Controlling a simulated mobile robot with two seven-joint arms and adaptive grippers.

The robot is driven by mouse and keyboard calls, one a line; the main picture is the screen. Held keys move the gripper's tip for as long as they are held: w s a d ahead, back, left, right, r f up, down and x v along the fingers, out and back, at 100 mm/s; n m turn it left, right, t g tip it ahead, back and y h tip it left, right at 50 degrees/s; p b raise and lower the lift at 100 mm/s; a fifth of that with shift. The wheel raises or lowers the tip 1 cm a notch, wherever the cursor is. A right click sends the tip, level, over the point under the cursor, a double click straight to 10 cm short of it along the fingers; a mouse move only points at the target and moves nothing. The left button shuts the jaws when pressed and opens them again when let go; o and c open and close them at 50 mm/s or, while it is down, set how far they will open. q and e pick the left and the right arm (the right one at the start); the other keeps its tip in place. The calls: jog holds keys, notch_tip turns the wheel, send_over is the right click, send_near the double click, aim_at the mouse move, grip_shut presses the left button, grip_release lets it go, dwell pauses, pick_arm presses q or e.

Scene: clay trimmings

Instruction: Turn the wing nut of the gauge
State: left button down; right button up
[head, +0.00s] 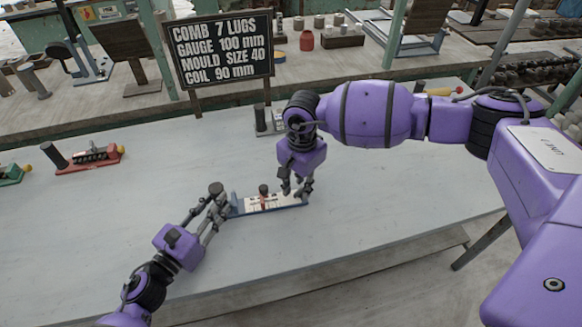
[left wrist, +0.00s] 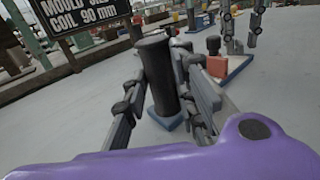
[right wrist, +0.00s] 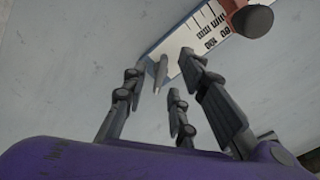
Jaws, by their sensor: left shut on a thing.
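The gauge (head: 283,201) lies on the table, with a blue base, a white marked scale and a red slider (head: 263,202). A dark knob (head: 263,189) tops the slider; it also shows in the right wrist view (right wrist: 252,20). I cannot make out wings on it. My left gripper (head: 218,206) is shut on the black upright post (left wrist: 160,75) at the gauge's left end. My right gripper (head: 297,190) points down over the gauge's right end, its fingers apart. A grey pin (right wrist: 160,71) shows between these fingers in the right wrist view, apparently untouched.
A black sign (head: 222,50) with white lettering stands behind. A red gauge-like tool (head: 90,158) and a green one (head: 12,175) lie at the left. Another tool (head: 268,122) stands behind my right gripper. The table (head: 370,215) is clear to the right and in front.

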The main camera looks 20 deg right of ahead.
aim_at(300, 189)
notch_tip(300, 189, up, 12)
dwell(0.6)
pick_arm(q)
jog(key=c, duration=1.4)
grip_release()
jog(key=shift+o, duration=0.2)
jog(key=shift+s+a, duration=0.1)
